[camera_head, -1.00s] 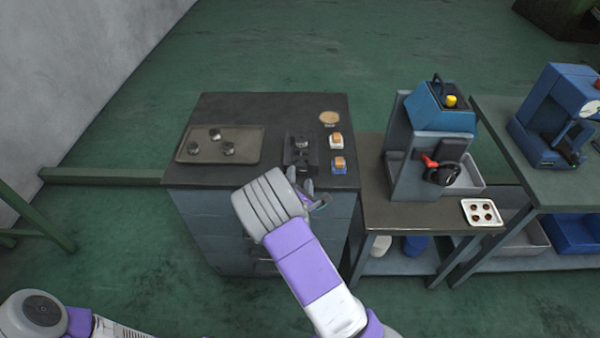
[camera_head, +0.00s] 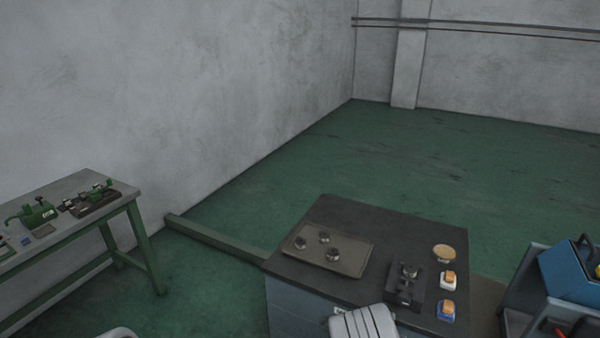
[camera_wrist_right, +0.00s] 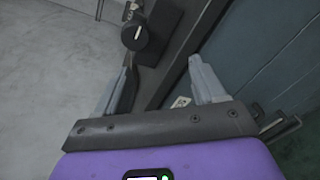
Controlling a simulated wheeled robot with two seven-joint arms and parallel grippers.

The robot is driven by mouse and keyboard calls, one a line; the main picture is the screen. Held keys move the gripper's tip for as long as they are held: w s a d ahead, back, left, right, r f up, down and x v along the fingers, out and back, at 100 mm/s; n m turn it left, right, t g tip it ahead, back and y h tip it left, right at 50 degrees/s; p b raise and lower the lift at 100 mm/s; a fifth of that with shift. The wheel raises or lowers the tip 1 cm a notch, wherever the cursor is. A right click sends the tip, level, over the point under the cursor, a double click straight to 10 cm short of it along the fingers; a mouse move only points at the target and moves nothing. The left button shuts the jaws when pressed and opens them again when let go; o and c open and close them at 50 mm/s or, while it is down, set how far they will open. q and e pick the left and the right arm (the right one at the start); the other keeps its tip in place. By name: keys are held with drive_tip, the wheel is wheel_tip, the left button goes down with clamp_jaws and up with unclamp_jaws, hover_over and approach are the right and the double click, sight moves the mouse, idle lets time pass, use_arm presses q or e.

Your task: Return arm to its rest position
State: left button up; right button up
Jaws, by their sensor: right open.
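My right arm's pale ribbed wrist cover (camera_head: 364,322) shows at the bottom of the head view, in front of the dark-topped cabinet (camera_head: 340,215). In the right wrist view my right gripper (camera_wrist_right: 158,88) is open, its two grey fingers spread and nothing held. A dark edge and a small pale label show beyond the fingers, with the cabinet's blue-grey side (camera_wrist_right: 265,60) to the right. A pale bit of my left arm shows at the bottom left of the head view; the left gripper is out of view.
On the cabinet are a tray (camera_head: 350,258) with three round metal parts, a black fixture (camera_head: 404,289), a round tan disc (camera_head: 443,251) and two push buttons (camera_head: 447,280). Floor behind is clear.

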drive_tip(key=s+a+f+m+g+y, duration=0.2)
drive_tip(key=s+f+m, duration=0.1)
drive_tip(key=f, duration=0.3)
drive_tip(key=s+a+f+m+g+y, duration=0.2)
drive_tip(key=s+f+m+g, duration=0.15)
drive_tip(key=f, duration=0.35)
drive_tip(key=s+a+f+m+g+y, duration=0.4)
drive_tip(key=s+a+f+m, duration=0.3)
drive_tip(key=s+a+m, duration=0.2)
drive_tip(key=shift+s+f+y, duration=0.35)
drive_tip(key=shift+s+y, duration=0.05)
drive_tip(key=shift+y, duration=0.1)
drive_tip(key=s+a+m+g+y, duration=0.1)
drive_tip(key=s+a+m, duration=0.1)
drive_tip(key=s+a, duration=0.1)
drive_tip(key=s+a+m+g+y, duration=0.2)
drive_tip(key=s+a+m, duration=0.1)
drive_tip(key=shift+a+r+m, duration=0.15)
drive_tip(key=shift+a+m, duration=0.1)
drive_tip(key=shift+a, duration=0.15)
drive_tip(key=m+t+h+b, duration=0.4)
drive_tip(key=t+h+b, duration=0.7)
drive_tip(key=t+h, duration=0.25)
approach(403, 301)
drive_tip(key=x, duration=0.2)
drive_tip(key=shift+t, duration=0.4)
drive_tip(key=shift+b+x, duration=0.5)
drive_tip(key=shift+x, duration=3.2)
